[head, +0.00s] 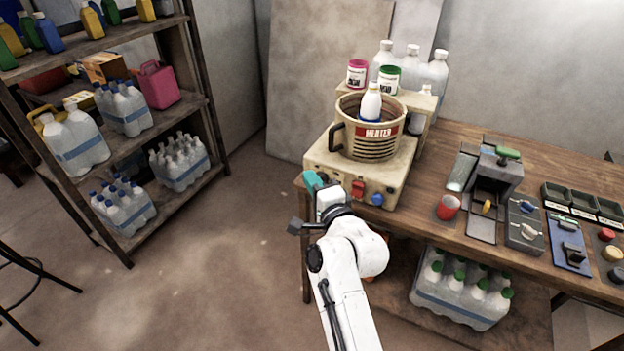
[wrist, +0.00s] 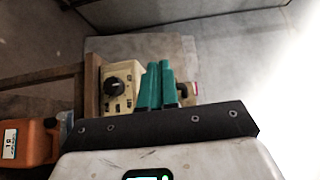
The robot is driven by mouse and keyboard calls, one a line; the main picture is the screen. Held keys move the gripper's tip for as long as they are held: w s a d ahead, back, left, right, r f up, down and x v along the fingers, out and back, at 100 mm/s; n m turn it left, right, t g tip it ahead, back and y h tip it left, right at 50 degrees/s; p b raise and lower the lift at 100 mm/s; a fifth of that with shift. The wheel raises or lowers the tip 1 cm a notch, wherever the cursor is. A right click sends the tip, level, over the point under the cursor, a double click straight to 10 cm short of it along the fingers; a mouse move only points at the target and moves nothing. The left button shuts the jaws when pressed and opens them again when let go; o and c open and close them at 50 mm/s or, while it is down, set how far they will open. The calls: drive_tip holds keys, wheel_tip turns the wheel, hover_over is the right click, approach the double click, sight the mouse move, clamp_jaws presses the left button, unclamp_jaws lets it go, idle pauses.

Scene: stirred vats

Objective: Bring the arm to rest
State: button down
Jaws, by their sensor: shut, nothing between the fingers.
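My arm reaches up from the bottom of the head view, and my gripper (head: 311,180) is at the front left corner of the heater unit's cream base (head: 322,160). In the wrist view the two teal fingers of my gripper (wrist: 160,68) lie side by side, shut and empty. Beyond them is a cream box face with a black knob (wrist: 115,87). I cannot tell from the pictures whether the fingers touch the base.
A heater pot (head: 372,143) with a white bottle (head: 371,103) in it stands on the base. The wooden table (head: 428,207) holds a red cup (head: 447,208) and several devices. A shelf (head: 213,135) stands left; open floor lies between. An orange container (wrist: 38,140) shows low left in the wrist view.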

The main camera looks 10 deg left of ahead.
drive_tip(key=s+d+f+n+g+h, duration=0.35)
drive_tip(key=s+d+f, duration=0.55)
drive_tip(key=d, duration=0.4)
drive_tip(key=s+d+f+n+g+h, duration=0.35)
drive_tip(key=s+d+f, duration=0.5)
drive_tip(key=d, duration=0.35)
drive_tip(key=s+d+n+g+h, duration=0.1)
drive_tip(key=s+d, duration=0.3)
drive_tip(key=s, duration=0.5)
drive_tip(key=s+d+f+n+g+h, duration=0.1)
drive_tip(key=s+d+g, duration=0.2)
drive_tip(key=s, duration=0.6)
drive_tip(key=s+d+n+g+h, duration=0.1)
drive_tip(key=s+d+g, duration=0.1)
drive_tip(key=s+d, duration=0.5)
drive_tip(key=shift+s+f+h, duration=0.15)
drive_tip(key=shift+s+h, duration=0.15)
drive_tip(key=shift+s, duration=0.7)
